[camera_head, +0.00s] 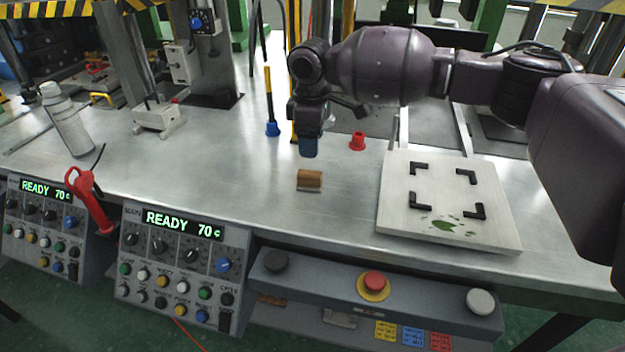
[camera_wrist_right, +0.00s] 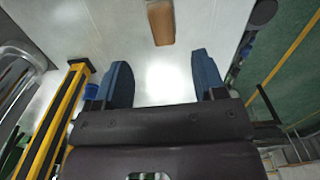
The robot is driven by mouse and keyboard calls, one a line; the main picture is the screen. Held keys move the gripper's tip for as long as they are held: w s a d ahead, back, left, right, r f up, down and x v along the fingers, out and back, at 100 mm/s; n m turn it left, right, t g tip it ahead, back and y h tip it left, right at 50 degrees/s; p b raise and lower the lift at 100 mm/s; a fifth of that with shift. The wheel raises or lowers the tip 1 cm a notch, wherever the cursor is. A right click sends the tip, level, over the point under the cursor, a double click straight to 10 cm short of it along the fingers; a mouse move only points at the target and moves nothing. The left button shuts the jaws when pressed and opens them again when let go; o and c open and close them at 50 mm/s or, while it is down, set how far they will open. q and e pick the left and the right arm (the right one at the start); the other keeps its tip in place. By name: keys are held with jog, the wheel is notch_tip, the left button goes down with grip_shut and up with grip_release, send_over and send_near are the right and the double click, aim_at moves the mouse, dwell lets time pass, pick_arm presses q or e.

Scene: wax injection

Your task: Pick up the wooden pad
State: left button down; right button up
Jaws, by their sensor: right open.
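The wooden pad (camera_head: 310,180) is a small brown block lying on the metal table, left of the white board. It also shows in the right wrist view (camera_wrist_right: 161,22) at the top, ahead of the fingers and roughly between their lines. My right gripper (camera_head: 309,147) hangs above the table just behind the pad, with blue fingertips pointing down. In the right wrist view its two blue fingers (camera_wrist_right: 163,85) are wide apart with nothing between them. It does not touch the pad. My left gripper is not in view.
A white board (camera_head: 400,225) with black corner marks lies to the right. Control boxes (camera_head: 172,262) and a button panel (camera_head: 330,290) line the front edge. The table around the pad is clear.

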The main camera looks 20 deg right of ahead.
send_over(310, 173)
notch_tip(310, 173, down, 4)
jog(key=shift+d+f+b, duration=0.1)
jog(key=shift+d+b, duration=0.05)
jog(key=shift+b, duration=0.2)
jog(key=f, duration=0.2)
jog(key=f+b, duration=0.1)
jog(key=f, duration=0.2)
jog(key=shift+a, duration=0.2)
jog(key=shift+f, duration=0.4)
jog(key=shift+r, duration=0.1)
jog(key=c, duration=1)
